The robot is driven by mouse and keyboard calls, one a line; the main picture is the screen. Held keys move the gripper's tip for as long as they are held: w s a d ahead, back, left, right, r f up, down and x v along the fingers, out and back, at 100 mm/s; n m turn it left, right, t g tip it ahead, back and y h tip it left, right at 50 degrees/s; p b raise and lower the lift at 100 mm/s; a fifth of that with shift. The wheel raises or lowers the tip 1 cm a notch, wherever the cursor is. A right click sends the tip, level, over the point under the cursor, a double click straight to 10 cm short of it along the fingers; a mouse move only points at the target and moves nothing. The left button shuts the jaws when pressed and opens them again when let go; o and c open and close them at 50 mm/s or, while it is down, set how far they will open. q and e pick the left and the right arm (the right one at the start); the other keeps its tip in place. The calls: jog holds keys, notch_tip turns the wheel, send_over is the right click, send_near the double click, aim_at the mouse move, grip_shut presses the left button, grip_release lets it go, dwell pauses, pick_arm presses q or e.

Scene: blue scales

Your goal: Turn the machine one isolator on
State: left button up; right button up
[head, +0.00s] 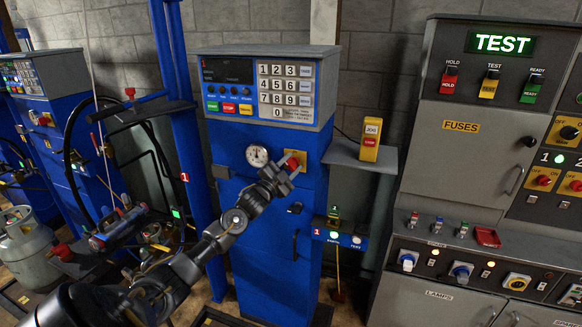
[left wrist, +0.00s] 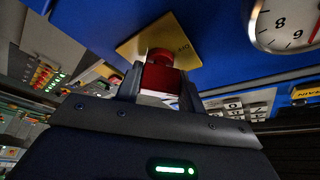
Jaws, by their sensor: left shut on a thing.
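The machine one isolator is a red knob (head: 292,164) on a yellow plate (head: 300,156), on the front of the blue machine cabinet (head: 270,235), just right of a round white dial (head: 257,155). My left gripper (head: 279,177) is at the knob and hides part of it. In the left wrist view the red knob (left wrist: 163,74) sits between the two fingers of my left gripper (left wrist: 160,88), which is shut on it, with the yellow plate (left wrist: 145,44) behind. My right gripper is not in view.
Above the isolator is a keypad panel (head: 285,90) with a dark display. A small shelf (head: 345,155) with a yellow JOG/STOP box (head: 371,140) juts out at the right. A grey control console (head: 470,170) with a lit TEST sign stands further right. A gas cylinder (head: 30,250) stands far left.

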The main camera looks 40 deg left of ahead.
pick_arm(q)
jog(key=m+g+h, duration=0.1)
jog(key=m, duration=0.3)
jog(key=shift+d+m+g+h, duration=0.15)
jog(key=shift+m+g, duration=0.35)
jog(key=shift+m, duration=0.75)
jog(key=shift+a+m+g+h, duration=0.1)
jog(key=shift+m+g+h, duration=0.3)
jog(key=shift+m, duration=0.85)
jog(key=shift+d, duration=0.1)
jog(key=o, duration=1)
